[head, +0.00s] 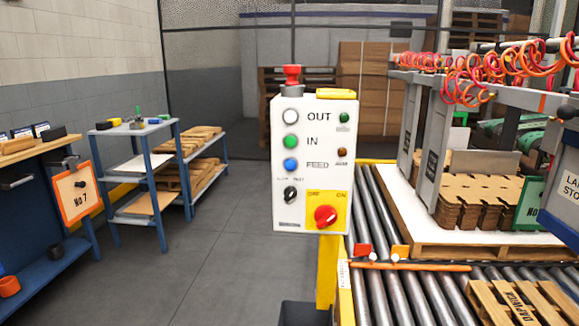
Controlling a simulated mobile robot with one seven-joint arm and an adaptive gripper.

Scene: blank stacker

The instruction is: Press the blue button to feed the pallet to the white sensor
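The blue button (290,165) is on the white control panel (284,211), beside the label FEED, below a white OUT button (291,117) and a green IN button (291,142). Nothing touches the panel. A wooden pallet (505,302) with dark lettering lies on the rollers at the lower right, cut off by the frame edge. Another pallet (430,251) bears a white sheet and stacked brown blanks. Small white parts (373,257) sit by red and orange plates at the conveyor's side; I cannot tell which is the white sensor. My gripper is not in view.
The panel stands on a yellow post (327,270) beside the roller conveyor (385,295). Blue workbenches (115,129) stand at the left. The grey floor (215,260) between is clear.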

